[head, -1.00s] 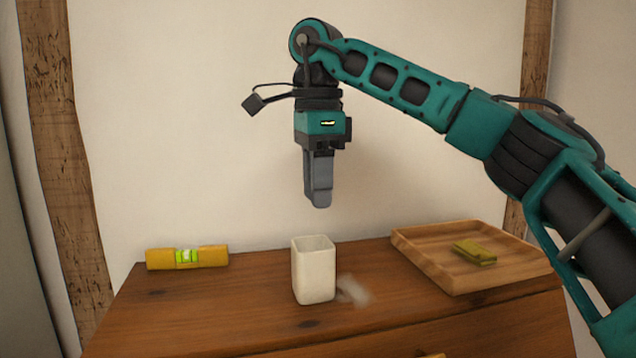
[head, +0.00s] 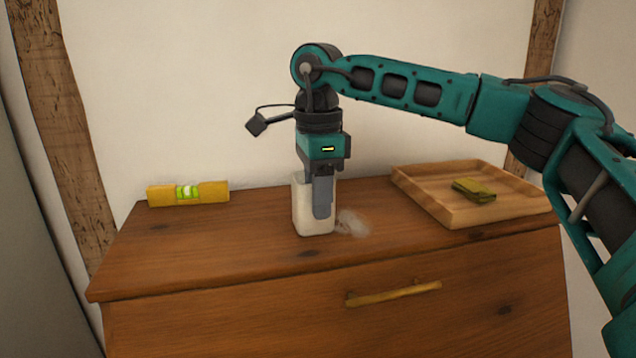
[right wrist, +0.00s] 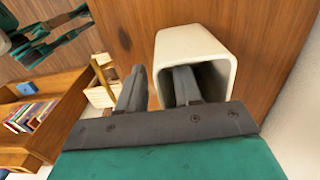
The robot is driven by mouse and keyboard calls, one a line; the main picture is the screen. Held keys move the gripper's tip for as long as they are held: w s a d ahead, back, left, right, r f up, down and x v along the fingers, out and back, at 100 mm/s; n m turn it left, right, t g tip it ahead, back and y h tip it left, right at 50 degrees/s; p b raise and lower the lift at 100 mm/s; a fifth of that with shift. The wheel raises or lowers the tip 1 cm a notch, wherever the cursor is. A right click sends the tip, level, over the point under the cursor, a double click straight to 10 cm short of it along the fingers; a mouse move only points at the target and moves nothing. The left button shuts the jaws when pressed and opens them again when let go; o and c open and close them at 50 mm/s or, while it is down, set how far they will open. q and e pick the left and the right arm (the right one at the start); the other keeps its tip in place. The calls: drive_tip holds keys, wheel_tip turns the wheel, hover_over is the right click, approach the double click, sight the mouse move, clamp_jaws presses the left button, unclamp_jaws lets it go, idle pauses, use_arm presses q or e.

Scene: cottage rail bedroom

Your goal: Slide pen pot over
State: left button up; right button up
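The pen pot, a cream square-sided open cup (head: 301,214), stands upright on the wooden dresser top (head: 210,248). My right gripper (head: 322,212) points straight down at it, with one finger showing in front of the pot's near side. In the right wrist view the pot (right wrist: 190,42) shows its open mouth. One finger of the right gripper (right wrist: 158,82) is inside the mouth and the other is outside, so the fingers straddle one wall. They are apart, with a gap visible around that wall. My left gripper is not in the head view.
A wooden tray (head: 438,207) holding a folded olive-green item (head: 474,190) lies to the right. A yellow spirit level (head: 208,192) lies at the back left. A pale hazy patch (head: 352,224) is just right of the pot.

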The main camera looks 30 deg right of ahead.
drive_tip(key=shift+c, duration=0.4)
clamp_jaws()
drive_tip(key=shift+a, duration=0.15)
